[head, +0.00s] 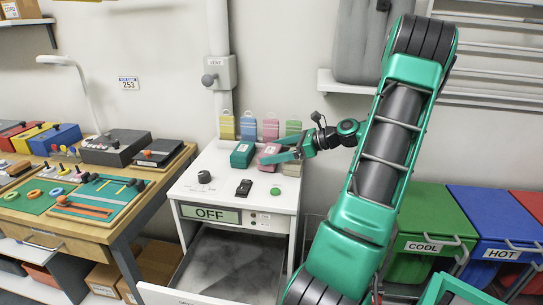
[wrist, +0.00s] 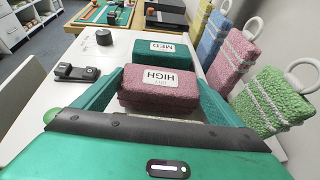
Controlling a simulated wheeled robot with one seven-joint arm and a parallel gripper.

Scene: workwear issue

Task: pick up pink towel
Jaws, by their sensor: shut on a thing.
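A pink folded block (head: 269,149) with a white HIGH label sits at the right of the white cabinet top; the wrist view shows this pink block (wrist: 160,84) between my fingers. My gripper (head: 271,151) is shut on it from its two sides. I cannot tell whether it touches the surface below. A pink towel-like piece with a white loop (wrist: 234,57) hangs on the wall behind; the head view shows this hanging pink piece (head: 270,129) too, apart from my gripper. I cannot tell which pink item the task names.
A green block labelled MED (wrist: 163,54) stands close beside the pink block. Blue, yellow and green pieces hang along the wall. A black knob (head: 204,177), a black switch (head: 244,188) and a green button (head: 275,191) are on the white cabinet (head: 222,208). Its lower drawer is open.

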